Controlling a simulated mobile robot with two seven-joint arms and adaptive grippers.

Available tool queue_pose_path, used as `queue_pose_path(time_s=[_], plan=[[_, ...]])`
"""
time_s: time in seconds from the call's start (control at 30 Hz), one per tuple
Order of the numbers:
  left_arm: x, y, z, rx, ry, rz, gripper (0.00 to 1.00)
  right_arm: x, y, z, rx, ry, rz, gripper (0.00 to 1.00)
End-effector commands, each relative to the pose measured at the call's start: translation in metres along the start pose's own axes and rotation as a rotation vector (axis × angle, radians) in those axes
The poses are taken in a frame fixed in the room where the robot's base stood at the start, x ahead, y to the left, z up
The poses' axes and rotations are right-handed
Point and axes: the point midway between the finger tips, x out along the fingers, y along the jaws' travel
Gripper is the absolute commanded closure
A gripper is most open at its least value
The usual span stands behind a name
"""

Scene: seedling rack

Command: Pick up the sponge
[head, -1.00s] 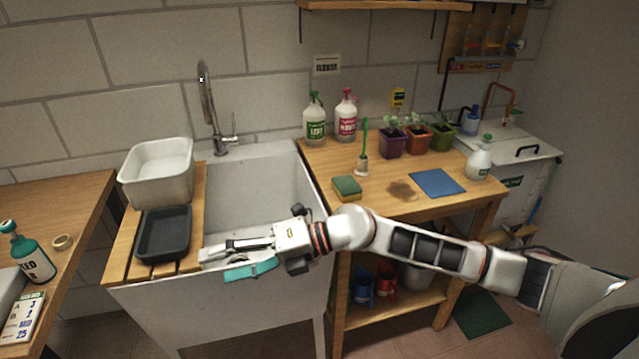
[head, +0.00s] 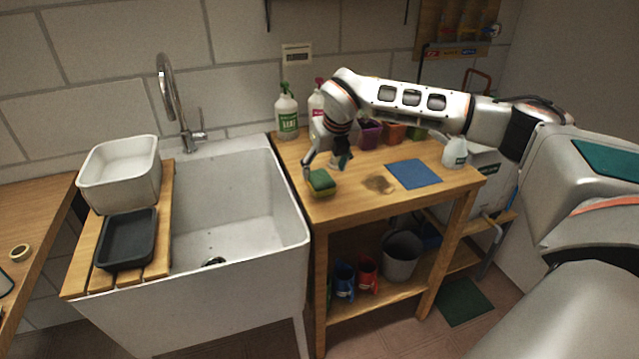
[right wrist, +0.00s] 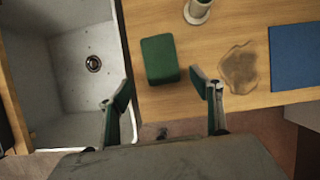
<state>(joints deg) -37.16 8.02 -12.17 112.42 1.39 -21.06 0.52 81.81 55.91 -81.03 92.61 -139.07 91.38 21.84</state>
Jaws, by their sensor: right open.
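The sponge (head: 321,182), green on top and yellow below, lies on the wooden table near its left edge, beside the sink. It also shows in the right wrist view (right wrist: 159,59), where its green top faces the camera. My right gripper (head: 323,172) is above the table at the sponge. In the right wrist view the open fingers (right wrist: 160,96) stand wide apart, with the sponge between and just beyond their tips and nothing held. My left gripper is not in view.
A blue cloth (head: 413,173) and a brown stain (head: 380,184) lie right of the sponge. A white sink (head: 235,200) is on the left. Spray bottles (head: 287,112) and plant pots (head: 394,132) stand at the back. A white pot (right wrist: 198,10) is close behind the sponge.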

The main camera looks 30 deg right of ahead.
Motion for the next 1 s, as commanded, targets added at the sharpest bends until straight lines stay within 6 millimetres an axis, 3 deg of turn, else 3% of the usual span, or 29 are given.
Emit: queue_pose_path(time_s=[0.43, 0.77, 0.93, 1.0], plan=[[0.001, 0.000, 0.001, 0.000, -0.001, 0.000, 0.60, 0.056, -0.004, -0.001, -0.002, 0.003, 0.003, 0.35], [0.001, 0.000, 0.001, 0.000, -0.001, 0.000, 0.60, 0.065, -0.004, 0.000, -0.003, 0.001, 0.004, 0.35], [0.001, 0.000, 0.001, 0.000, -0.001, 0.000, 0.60, 0.065, -0.004, 0.000, -0.003, 0.001, 0.004, 0.63], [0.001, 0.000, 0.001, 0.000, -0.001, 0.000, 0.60, 0.065, -0.004, 0.000, -0.003, 0.001, 0.004, 0.63]])
